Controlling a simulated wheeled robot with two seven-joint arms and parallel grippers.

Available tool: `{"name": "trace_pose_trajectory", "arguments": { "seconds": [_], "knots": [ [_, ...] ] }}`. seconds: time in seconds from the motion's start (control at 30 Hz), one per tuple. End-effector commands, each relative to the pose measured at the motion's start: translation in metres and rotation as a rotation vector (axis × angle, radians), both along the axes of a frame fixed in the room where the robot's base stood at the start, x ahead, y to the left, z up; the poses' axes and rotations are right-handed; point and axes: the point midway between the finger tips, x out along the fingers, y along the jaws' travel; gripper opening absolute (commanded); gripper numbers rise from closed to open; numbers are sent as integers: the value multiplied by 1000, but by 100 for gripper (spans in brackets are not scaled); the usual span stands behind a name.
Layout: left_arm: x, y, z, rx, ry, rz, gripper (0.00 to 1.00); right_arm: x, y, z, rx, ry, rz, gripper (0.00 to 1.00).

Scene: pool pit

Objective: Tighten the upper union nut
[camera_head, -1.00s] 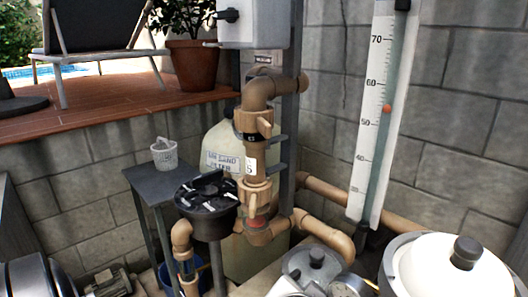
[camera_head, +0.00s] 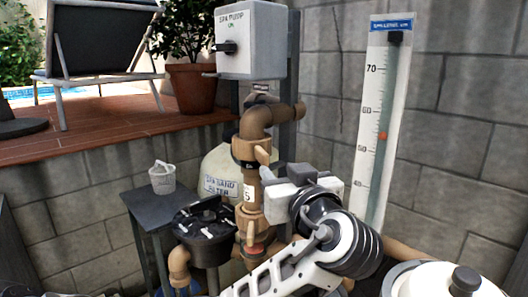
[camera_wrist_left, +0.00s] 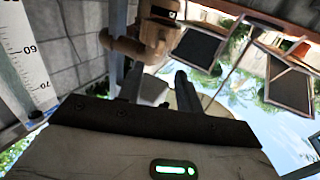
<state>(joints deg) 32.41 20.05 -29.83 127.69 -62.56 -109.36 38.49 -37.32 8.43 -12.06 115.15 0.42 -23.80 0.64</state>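The upper union nut (camera_head: 248,150) is a tan winged ring on the vertical pipe, just under the elbow (camera_head: 256,120) and above a dark band. My left gripper (camera_head: 272,174) is just right of the pipe, slightly below the nut's height. I cannot tell whether it touches the nut or pipe. In the left wrist view its two fingers (camera_wrist_left: 157,86) stand apart with nothing visibly held between them. Tan pipework with a dark labelled band (camera_wrist_left: 162,14) shows beyond the fingertips. My right gripper is not in view.
A lower union nut (camera_head: 251,221) is on the same pipe. The grey spa pump box (camera_head: 250,40) hangs above. A black-lidded unit (camera_head: 203,218), side table (camera_head: 147,203) and white basket (camera_head: 162,178) are left. A level gauge (camera_head: 382,125) stands against the wall at right.

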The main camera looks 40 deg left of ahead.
Motion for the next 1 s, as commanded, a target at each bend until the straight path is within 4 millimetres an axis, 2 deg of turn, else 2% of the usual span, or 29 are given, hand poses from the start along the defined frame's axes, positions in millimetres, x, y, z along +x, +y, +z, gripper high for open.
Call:
{"name": "trace_pose_trajectory", "arguments": {
  "seconds": [0.2, 0.4, 0.6, 0.9, 0.97, 1.0],
  "knots": [
    [23, 43, 2, 5, 4, 4, 35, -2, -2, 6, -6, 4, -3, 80],
    [41, 72, 2, 3, 4, 1, 35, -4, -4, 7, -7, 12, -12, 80],
    [49, 85, 0, 1, 3, -2, 35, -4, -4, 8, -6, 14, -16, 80],
    [50, 86, -1, 0, 2, -2, 35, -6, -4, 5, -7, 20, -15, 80],
    [50, 86, -1, 0, 2, -2, 22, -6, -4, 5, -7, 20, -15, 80],
    [50, 86, -1, 0, 2, -2, 10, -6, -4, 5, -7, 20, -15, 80]
  ]
}}
